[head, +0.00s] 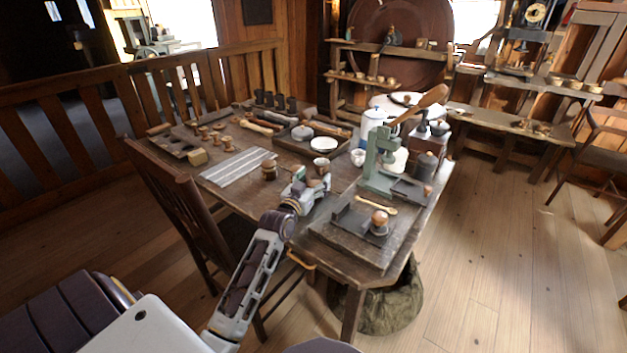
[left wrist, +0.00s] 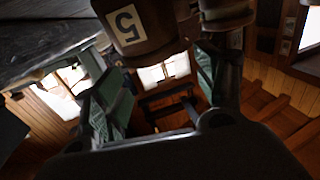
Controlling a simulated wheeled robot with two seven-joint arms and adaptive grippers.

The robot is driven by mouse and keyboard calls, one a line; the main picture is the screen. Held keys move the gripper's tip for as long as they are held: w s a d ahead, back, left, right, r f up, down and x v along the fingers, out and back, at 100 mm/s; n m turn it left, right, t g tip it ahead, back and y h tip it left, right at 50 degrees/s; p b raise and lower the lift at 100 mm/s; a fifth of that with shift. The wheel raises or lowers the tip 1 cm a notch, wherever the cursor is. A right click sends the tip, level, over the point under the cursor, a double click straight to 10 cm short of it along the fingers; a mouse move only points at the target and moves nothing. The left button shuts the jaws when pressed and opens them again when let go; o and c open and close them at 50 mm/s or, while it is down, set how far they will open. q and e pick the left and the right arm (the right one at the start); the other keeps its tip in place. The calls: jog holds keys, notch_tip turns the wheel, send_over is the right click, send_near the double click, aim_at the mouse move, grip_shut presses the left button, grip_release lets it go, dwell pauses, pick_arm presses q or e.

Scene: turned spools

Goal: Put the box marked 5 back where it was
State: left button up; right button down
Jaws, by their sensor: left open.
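The box marked 5 (left wrist: 138,25) is a round brown wooden piece with a pale label, close up at the top of the left wrist view. My left gripper (left wrist: 158,82) is open, its two green-padded fingers spread wide, with the box just ahead of and between them toward the left finger. I see no clear grip on it. In the head view my left gripper (head: 308,187) is at the table's near edge, and it partly hides what is there. My right gripper is not in view.
Another brown turned piece (left wrist: 226,14) is close to the right finger. On the table, a spool (head: 268,170) stands beside a striped cloth (head: 238,166). A green press (head: 383,160) and a board with a wooden knob (head: 380,217) are at right. A chair (head: 180,200) is at left.

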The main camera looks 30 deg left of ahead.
pick_arm(q)
jog(key=shift+d+f, duration=0.1)
jog(key=shift+f, duration=0.6)
jog(key=shift+r, duration=0.45)
jog(key=shift+s+r, duration=0.2)
jog(key=shift+s, duration=0.4)
jog(key=shift+s+r, duration=0.15)
jog(key=shift+s, duration=0.4)
jog(key=shift+s+d+p, duration=0.15)
jog(key=shift+s+p, duration=0.2)
jog(key=shift+s, duration=0.65)
jog(key=shift+s+d+r, duration=0.1)
jog(key=shift+s+d, duration=0.05)
jog(key=shift+s, duration=1.15)
jog(key=shift+s+d+p, duration=0.15)
jog(key=shift+s+p, duration=0.15)
jog(key=shift+s, duration=0.95)
jog(key=shift+s+d, duration=0.15)
jog(key=shift+s, duration=1.05)
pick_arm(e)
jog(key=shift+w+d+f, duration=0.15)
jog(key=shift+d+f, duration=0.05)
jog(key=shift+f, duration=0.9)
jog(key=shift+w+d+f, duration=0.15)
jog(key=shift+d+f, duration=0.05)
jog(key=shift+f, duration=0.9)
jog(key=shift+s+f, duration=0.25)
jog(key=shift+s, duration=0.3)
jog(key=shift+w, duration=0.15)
